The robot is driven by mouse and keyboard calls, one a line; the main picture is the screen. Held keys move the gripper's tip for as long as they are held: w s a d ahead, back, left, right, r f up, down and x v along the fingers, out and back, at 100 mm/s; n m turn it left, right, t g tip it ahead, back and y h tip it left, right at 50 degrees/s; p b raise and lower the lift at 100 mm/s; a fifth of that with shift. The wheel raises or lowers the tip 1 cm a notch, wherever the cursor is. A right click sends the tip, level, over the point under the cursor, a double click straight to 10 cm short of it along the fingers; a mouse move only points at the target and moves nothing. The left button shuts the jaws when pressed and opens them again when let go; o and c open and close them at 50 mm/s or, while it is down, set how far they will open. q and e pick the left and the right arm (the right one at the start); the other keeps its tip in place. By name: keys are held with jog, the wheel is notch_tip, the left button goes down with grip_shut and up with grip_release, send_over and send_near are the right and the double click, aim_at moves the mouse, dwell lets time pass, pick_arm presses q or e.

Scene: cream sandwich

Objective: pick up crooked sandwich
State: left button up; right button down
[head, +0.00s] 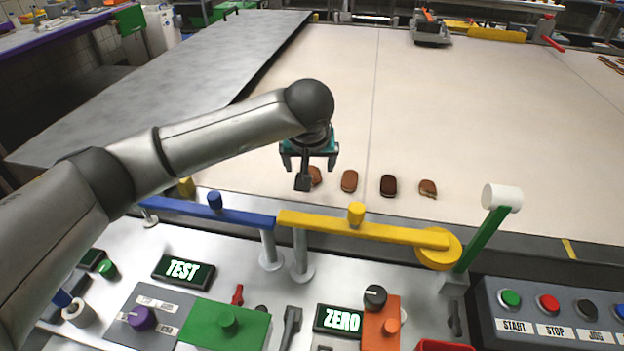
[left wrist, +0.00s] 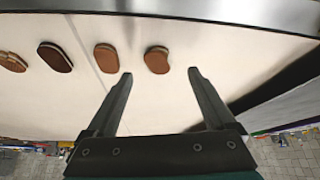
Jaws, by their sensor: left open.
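Several brown cream sandwiches lie in a row on the pale belt (head: 480,120). The rightmost sandwich (head: 428,188) looks crooked, its halves out of line; in the left wrist view it is at the far left (left wrist: 12,62). Beside it lie a darker sandwich (head: 388,186) and a reddish-brown one (head: 349,181). The leftmost sandwich (head: 315,176) is partly hidden by my left gripper (head: 309,162). My left gripper is open and empty above the belt near that one. In the left wrist view this sandwich (left wrist: 157,60) shows just beyond and between the fingertips (left wrist: 160,73).
A blue bar (head: 180,207) and a yellow bar (head: 390,232) on posts stand along the belt's near edge. A green lever with a white knob (head: 500,197) rises at the right. A control panel with buttons (head: 548,305) lies in front.

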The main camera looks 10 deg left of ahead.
aim_at(312, 171)
pick_arm(q)
jog(key=shift+w+f, duration=0.3)
jog(key=shift+f, duration=0.15)
jog(key=b+x, duration=0.1)
jog(key=x, duration=0.3)
jog(key=shift+w+d+b, duration=0.1)
jog(key=shift+w+b, duration=0.25)
jog(key=shift+w, duration=0.05)
jog(key=shift+w+f, duration=0.2)
jog(key=shift+f, duration=0.1)
pick_arm(e)
jog(key=shift+w+f, duration=0.25)
jog(key=shift+f, duration=0.25)
jog(key=shift+w+f, duration=0.25)
jog(key=shift+f, duration=0.2)
pick_arm(q)
jog(key=shift+c, duration=0.4)
jog(key=c, duration=0.6)
grip_shut()
pick_arm(e)
jog(key=shift+d, duration=0.25)
